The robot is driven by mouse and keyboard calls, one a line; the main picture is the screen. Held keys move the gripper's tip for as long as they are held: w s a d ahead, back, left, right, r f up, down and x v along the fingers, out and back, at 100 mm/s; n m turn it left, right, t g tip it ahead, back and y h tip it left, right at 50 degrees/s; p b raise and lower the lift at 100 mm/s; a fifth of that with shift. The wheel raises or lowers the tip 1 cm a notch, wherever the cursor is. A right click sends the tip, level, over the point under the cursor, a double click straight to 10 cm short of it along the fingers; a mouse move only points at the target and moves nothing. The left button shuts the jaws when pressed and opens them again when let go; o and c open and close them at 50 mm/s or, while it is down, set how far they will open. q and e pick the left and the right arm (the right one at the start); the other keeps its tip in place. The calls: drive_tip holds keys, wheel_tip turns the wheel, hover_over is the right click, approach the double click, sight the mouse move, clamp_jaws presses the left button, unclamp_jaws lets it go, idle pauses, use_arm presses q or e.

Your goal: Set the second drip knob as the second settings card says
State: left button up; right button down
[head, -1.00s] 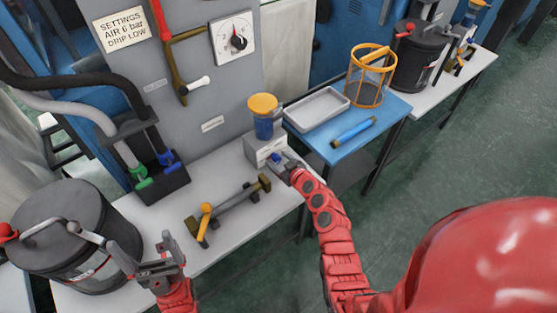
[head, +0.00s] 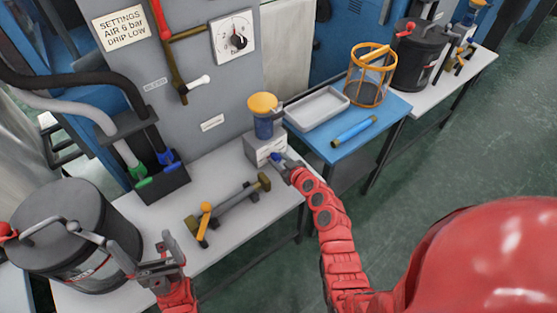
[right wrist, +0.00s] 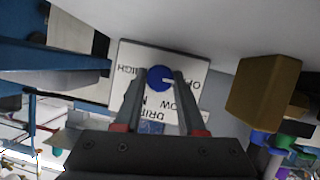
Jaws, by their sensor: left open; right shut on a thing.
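The settings card (head: 121,28) on the grey machine panel reads "SETTINGS AIR 6 bar DRIP LOW". The drip knob is blue and sits on a grey box (head: 264,148) below an orange-capped blue oiler (head: 264,116). My right gripper (head: 283,162) is at the box front. In the right wrist view its fingers are shut on the blue knob (right wrist: 160,78). The knob's white mark points right in that view. The white label plate (right wrist: 133,55) behind it appears upside down, its lettering partly hidden by the fingers. My left gripper (head: 160,268) is open and empty, low at the left.
A dark lidded pot (head: 72,238) stands at the left of the white bench (head: 232,225).

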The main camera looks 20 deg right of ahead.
drive_tip(key=m+y+b, duration=0.1)
drive_tip(key=b, duration=0.1)
drive_tip(key=m+y+b, duration=0.1)
drive_tip(key=m+b, duration=0.1)
drive_tip(key=b, duration=0.1)
drive_tip(key=m+g+b, duration=0.1)
drive_tip(key=b, duration=0.1)
drive_tip(key=shift+w+d+f+y+b, duration=0.1)
drive_tip(key=shift+d+f+y+b, duration=0.2)
drive_tip(key=shift+y+b, duration=0.1)
drive_tip(key=shift+m+y+b, duration=0.7)
drive_tip(key=shift+m+b, duration=0.25)
drive_tip(key=shift+m, duration=0.15)
drive_tip(key=shift+d+r+m+y+b, duration=0.15)
drive_tip(key=shift+m+y+b, duration=0.25)
drive_tip(key=shift+m+b, duration=0.35)
drive_tip(key=shift+m, duration=0.25)
drive_tip(key=c, duration=0.5)
unclamp_jaws()
drive_tip(key=v, duration=1.7)
drive_tip(key=shift+d+b, duration=0.25)
drive_tip(key=shift+b, duration=0.05)
